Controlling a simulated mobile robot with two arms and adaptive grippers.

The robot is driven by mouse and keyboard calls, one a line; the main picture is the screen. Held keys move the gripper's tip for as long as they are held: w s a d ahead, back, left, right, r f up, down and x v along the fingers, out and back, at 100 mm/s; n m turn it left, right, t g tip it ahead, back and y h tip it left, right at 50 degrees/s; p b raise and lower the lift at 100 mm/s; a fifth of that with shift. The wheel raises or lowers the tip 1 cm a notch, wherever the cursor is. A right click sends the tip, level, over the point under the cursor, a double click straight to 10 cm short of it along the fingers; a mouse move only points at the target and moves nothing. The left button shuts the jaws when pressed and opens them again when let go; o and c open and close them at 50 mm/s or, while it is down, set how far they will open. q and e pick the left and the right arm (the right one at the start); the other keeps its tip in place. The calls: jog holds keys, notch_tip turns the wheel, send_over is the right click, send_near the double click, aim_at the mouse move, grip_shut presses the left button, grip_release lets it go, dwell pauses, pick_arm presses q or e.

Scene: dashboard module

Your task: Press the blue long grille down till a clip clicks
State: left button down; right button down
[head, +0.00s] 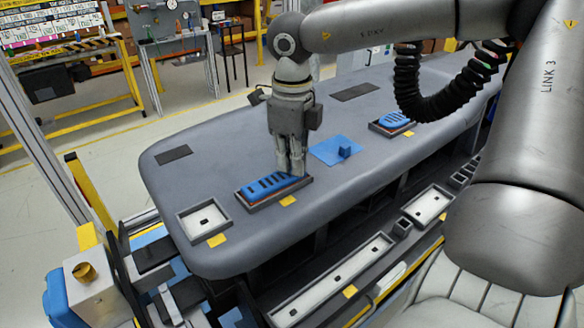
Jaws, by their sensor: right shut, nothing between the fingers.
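The blue long grille (266,186) sits in a dark rectangular frame (244,204) on the grey dashboard, with slots along its length. Its right end is partly hidden by my right gripper (291,174). That gripper points straight down with its fingers together and nothing between them. The fingertips are at the right end of the grille and seem to touch it. Whether a clip is engaged cannot be seen. My left gripper is not in view.
Long white trays (333,279) lie along the front. Yellow tabs mark several frames.

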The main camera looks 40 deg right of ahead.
jog(key=shift+f, duration=0.1)
jog(key=shift+w+r+p, duration=0.1)
jog(key=shift+r+p, duration=0.35)
jog(key=shift+r, duration=0.15)
notch_tip(320, 180, up, 7)
jog(key=p, duration=0.3)
jog(key=shift+p, duration=0.4)
jog(key=shift+f, duration=0.15)
